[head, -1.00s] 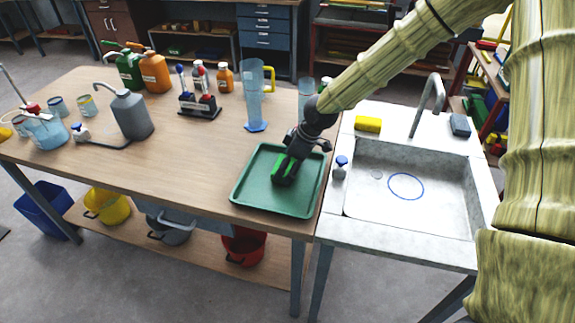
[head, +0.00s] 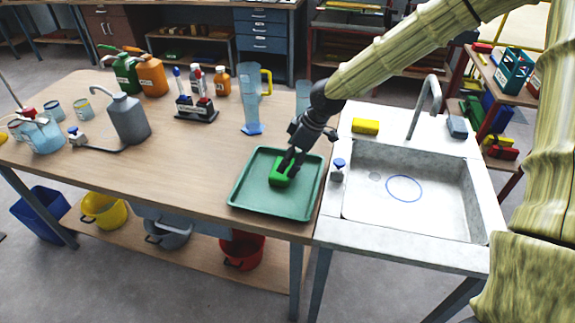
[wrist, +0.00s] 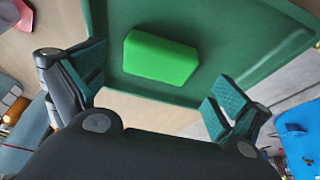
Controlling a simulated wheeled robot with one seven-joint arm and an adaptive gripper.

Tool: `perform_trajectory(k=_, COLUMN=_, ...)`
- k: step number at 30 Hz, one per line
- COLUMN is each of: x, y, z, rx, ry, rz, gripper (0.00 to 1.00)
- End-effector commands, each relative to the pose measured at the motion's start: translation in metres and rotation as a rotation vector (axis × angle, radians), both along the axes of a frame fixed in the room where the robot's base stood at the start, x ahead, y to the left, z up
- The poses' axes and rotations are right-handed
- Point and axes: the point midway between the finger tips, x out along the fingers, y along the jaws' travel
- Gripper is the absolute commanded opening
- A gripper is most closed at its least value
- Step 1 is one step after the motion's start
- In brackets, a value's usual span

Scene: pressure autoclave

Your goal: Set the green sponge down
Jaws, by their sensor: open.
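The green sponge (head: 280,176) lies in the green tray (head: 247,198) on the wooden table, towards the tray's middle. In the wrist view the sponge (wrist: 160,58) lies on the tray floor beyond my fingertips, with a gap around it. My gripper (head: 290,163) is above the tray, its fingers overlapping the sponge's far edge in the head view. In the wrist view my gripper (wrist: 158,92) is open and empty, its two fingers spread wide on either side.
A sink (head: 405,190) with a tap adjoins the table on the right. A yellow sponge (head: 365,126) and a blue-grey block (head: 457,127) sit on its back ledge. A blue-tinted cylinder (head: 251,100) and a bottle rack (head: 196,112) stand behind the tray.

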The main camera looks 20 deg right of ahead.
Motion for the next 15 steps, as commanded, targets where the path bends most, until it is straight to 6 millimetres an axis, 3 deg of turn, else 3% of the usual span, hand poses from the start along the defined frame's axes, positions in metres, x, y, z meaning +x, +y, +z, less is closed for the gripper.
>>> perform_trajectory(k=15, x=-0.013, y=-0.019, z=0.055, rx=0.0, ry=0.0, rz=-0.001, gripper=1.0)
